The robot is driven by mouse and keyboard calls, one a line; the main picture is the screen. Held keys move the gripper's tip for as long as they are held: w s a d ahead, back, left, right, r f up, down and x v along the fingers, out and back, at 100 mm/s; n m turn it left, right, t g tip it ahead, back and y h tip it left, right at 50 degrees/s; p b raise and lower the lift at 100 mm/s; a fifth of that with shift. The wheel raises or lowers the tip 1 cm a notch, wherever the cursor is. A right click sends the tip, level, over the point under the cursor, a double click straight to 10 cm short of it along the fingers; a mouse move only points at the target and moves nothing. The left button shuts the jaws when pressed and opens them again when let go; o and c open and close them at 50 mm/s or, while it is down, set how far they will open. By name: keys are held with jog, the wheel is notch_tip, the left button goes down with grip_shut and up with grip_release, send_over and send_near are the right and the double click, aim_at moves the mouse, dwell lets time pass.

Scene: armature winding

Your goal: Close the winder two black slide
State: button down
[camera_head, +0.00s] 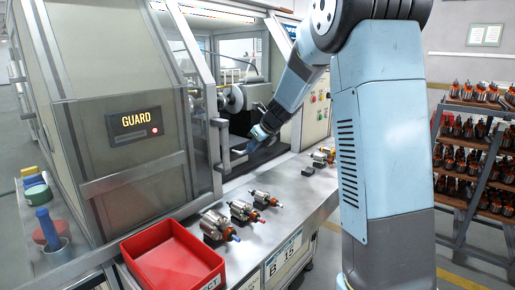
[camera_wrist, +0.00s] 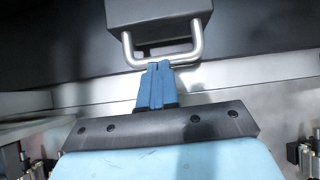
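My gripper (camera_head: 256,141) reaches into the winder's open bay in the head view. In the wrist view its two blue fingers (camera_wrist: 160,68) are side by side and together. Their tips meet the lower bar of a U-shaped metal handle (camera_wrist: 194,45); nothing shows clasped between them. The handle is fixed to a dark block (camera_wrist: 160,14), which I take to be the black slide, in front of a wide black surface. In the head view the slide is not clearly made out behind the gripper and door frame. How far it is open cannot be told.
The guard door (camera_head: 150,170) with a GUARD display stands left of the bay. Armatures (camera_head: 243,212) lie along the metal bench (camera_head: 300,190), with a red bin (camera_head: 173,262) at the front. A rack of armatures (camera_head: 470,150) stands at right.

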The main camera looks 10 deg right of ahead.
jog(key=shift+a, duration=0.25)
jog(key=s+d+f+v, duration=0.1)
jog(key=v, duration=1.2)
jog(key=shift+s+d+f, duration=0.3)
jog(key=shift+d+f, duration=0.05)
jog(key=shift+d, duration=0.05)
jog(key=s+a+f+n+h, duration=0.1)
jog(key=s+n+h, duration=0.3)
jog(key=s+n, duration=2.4)
jog(key=s+f, duration=0.1)
jog(key=s, duration=0.4)
jog(key=shift+s+f+n+g+h, duration=0.2)
jog(key=shift+s+n+g+h, duration=0.1)
jog(key=shift+s, duration=0.1)
jog(key=shift+a, duration=0.1)
